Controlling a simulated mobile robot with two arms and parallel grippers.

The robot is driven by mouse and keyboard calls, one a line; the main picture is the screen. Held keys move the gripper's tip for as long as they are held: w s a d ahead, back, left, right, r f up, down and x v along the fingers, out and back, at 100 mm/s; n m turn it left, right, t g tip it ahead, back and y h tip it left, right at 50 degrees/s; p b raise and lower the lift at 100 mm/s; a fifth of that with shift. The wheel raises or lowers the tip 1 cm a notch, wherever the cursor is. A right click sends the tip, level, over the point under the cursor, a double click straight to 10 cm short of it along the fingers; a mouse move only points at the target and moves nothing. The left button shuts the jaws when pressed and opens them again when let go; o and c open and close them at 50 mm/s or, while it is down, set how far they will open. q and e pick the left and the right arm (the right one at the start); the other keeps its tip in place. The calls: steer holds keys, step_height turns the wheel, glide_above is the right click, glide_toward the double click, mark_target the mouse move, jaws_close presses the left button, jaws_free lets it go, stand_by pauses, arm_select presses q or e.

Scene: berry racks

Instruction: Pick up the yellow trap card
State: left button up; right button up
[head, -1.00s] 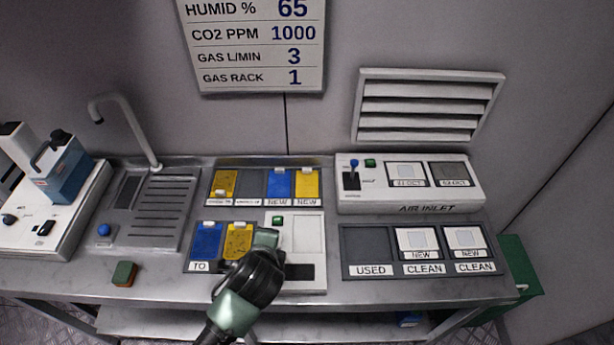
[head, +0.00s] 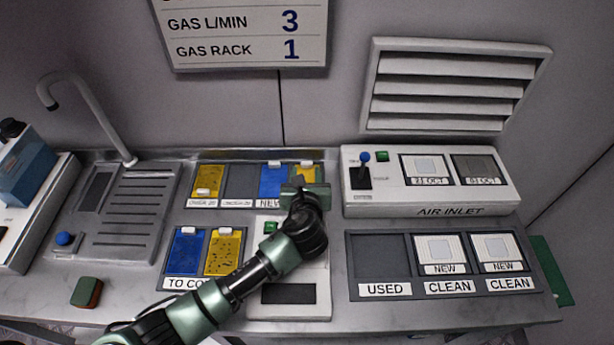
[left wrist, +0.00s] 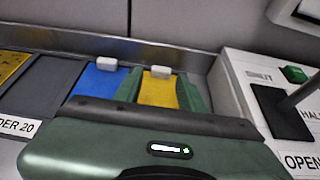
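A clean yellow card (head: 307,170) with a white clip stands in the right slot of the back rack, partly hidden by my left gripper (head: 306,187). In the left wrist view this yellow card (left wrist: 158,92) shows between the two green fingers of the left gripper (left wrist: 162,86), which are apart, one on each side. Whether they touch it I cannot tell. Another yellow card (head: 208,181) is in the back rack's left slot, and a dark-specked yellow card (head: 224,252) is in the front rack. My right gripper is not in view.
A blue card (head: 273,181) stands just left of the clean yellow one. The air inlet box (head: 440,203) with its lever is close on the right. A speckled blue card (head: 188,254), a sink (head: 128,215) and a sponge (head: 87,292) are to the left.

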mark_target(307, 163)
arm_select(q)
steer(key=x, duration=0.5)
steer(key=shift+w+d+f, duration=0.1)
steer(key=shift+d+f, duration=0.05)
steer(key=shift+f, duration=0.05)
jaws_close()
steer(key=shift+r, duration=0.1)
